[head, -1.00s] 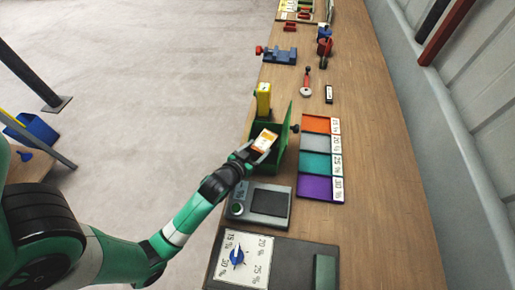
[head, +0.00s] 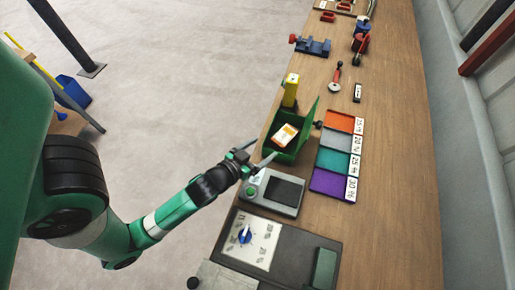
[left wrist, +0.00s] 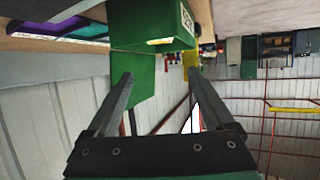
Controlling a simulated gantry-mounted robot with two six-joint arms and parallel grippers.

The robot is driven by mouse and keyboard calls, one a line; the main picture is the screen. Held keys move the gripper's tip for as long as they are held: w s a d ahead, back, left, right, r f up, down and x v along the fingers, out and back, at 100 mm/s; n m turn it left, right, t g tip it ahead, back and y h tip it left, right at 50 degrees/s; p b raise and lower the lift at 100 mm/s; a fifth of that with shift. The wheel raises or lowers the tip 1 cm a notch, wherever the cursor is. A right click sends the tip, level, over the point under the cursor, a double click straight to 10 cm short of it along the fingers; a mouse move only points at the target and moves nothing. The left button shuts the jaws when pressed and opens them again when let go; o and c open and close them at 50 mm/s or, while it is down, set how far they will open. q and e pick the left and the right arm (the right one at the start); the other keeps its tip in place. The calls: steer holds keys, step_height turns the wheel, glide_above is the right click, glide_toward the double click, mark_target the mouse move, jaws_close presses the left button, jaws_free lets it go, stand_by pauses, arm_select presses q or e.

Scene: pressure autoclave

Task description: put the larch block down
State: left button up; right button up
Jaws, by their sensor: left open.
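The larch block (head: 285,135), which I take to be the pale block with an orange label, lies tilted inside the open green box (head: 287,155). Its lower part is hidden by the box wall. My left gripper (head: 263,150) is open and empty, just outside the box on its near left side, apart from the block. In the left wrist view the two fingers (left wrist: 160,76) are spread with nothing between them, and the green box (left wrist: 150,28) is above them. The block cannot be seen there. My right gripper is not in view.
The box's green lid (head: 310,123) stands open on the right. A yellow post (head: 290,92) rises behind the box. A grey scale-like device (head: 273,193) and a dial panel (head: 252,240) lie nearer. Coloured trays (head: 333,157) are to the right. The right bench strip is clear.

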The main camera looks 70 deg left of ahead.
arm_select(q)
steer(key=shift+v, duration=1)
steer(key=w+d+r+m+t+h, duration=0.1)
steer(key=w+d+r+t, duration=0.2)
steer(key=w+r, duration=0.5)
steer(key=w+d+r+m+t+h, duration=0.1)
steer(key=w+d+r+t, duration=0.15)
steer(key=r, duration=0.95)
steer(key=w+d+r+m+t+h, duration=0.15)
steer(key=w+r+t, duration=0.35)
steer(key=r, duration=0.6)
steer(key=s+d+r+m+t+h, duration=0.2)
steer(key=d+r+h, duration=0.1)
steer(key=r, duration=0.9)
steer(key=s+d+r+m+t+h, duration=0.2)
steer(key=d+r, duration=0.4)
steer(key=r, duration=0.6)
steer(key=shift+s+d+t+h, duration=0.25)
steer(key=shift+s+t+h, duration=0.15)
steer(key=shift+t, duration=0.35)
steer(key=shift+r, duration=0.1)
